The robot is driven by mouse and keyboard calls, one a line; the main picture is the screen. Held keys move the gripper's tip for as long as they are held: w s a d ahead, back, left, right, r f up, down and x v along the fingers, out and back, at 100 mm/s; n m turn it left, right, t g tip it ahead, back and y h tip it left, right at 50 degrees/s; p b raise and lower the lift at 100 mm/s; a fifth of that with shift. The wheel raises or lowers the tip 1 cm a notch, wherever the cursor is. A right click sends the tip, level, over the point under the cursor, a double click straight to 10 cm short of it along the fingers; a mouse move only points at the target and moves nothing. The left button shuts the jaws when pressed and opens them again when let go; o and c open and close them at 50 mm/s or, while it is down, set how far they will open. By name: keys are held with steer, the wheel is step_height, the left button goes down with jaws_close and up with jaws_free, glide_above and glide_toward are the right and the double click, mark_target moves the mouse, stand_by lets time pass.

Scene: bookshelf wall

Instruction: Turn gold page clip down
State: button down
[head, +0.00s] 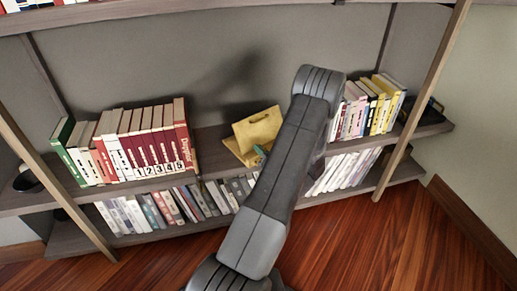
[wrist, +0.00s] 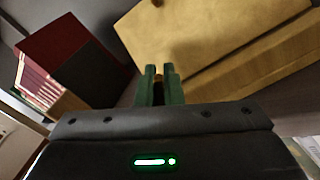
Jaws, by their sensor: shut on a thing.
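A gold, box-like object (head: 258,130) with a flat face and a lower ledge sits on the middle shelf; it fills the upper right of the wrist view (wrist: 220,35). My gripper (wrist: 159,72) has its two green fingers close together in front of it, shut on a small gold-brown piece (wrist: 158,79), which looks like the gold page clip. Most of the clip is hidden between the fingers, so its exact angle cannot be told. In the head view my arm covers most of the gripper; a green fingertip (head: 260,150) shows at the gold object's lower edge.
Red and white books (head: 140,143) stand left of the gold object on the shelf. More books (head: 370,105) stand to its right, behind my arm. A lower shelf holds another row of books (head: 170,207). A slanted wooden post (head: 425,95) stands at the right.

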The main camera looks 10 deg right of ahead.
steer(key=shift+d+f+m, duration=0.2)
steer(key=shift+d+m, duration=0.05)
steer(key=shift+m, duration=0.35)
steer(key=shift+w, duration=0.1)
steer(key=c, duration=1.6)
jaws_free()
steer(key=shift+o, duration=0.2)
steer(key=p+v, duration=0.2)
steer(key=v, duration=1.2)
